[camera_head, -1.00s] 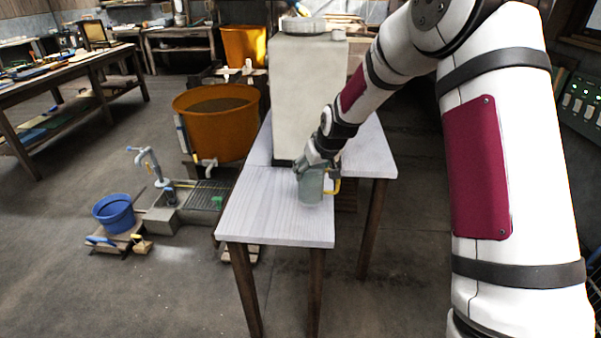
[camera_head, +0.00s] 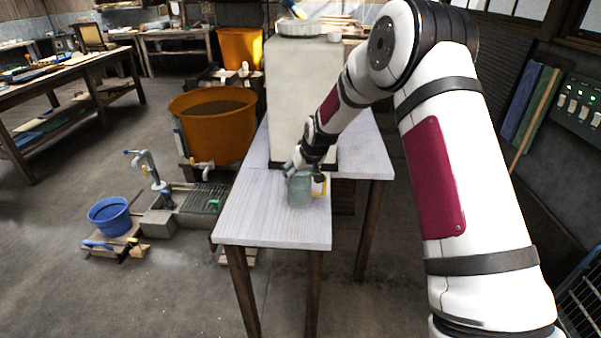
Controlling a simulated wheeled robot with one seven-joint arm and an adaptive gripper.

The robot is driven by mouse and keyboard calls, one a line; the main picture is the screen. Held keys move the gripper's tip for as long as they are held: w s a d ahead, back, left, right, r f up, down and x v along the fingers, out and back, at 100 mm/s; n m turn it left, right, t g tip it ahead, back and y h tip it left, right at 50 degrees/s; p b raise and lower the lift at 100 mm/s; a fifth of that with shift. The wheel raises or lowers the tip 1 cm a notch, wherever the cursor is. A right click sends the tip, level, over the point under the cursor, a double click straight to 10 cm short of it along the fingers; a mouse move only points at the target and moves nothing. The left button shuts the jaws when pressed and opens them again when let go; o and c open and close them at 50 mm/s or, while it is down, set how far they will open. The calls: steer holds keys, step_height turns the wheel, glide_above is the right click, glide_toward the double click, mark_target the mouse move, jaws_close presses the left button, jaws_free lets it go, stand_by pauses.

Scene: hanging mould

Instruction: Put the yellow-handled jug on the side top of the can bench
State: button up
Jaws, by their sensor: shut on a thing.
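The jug (camera_head: 299,191) is a translucent grey-green vessel with a yellow handle (camera_head: 319,187) on its right side. It is upright at the pale side top (camera_head: 265,220) of the can bench, near the right edge. I cannot tell whether its base touches the boards. My gripper (camera_head: 299,170) is at the jug's upper part and shut on it. The fingers are small and partly hidden by the wrist and the jug.
A tall pale can (camera_head: 300,95) stands on the bench right behind the jug and my gripper. The front of the side top is clear.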

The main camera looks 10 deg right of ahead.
steer(key=shift+f, duration=0.1)
steer(key=o, duration=1.9)
steer(key=shift+o, duration=0.2)
steer(key=a+v, duration=0.1)
steer(key=v, duration=1.1)
steer(key=shift+d+r+p, duration=0.25)
steer(key=shift+d+p, duration=0.15)
steer(key=shift+d, duration=0.05)
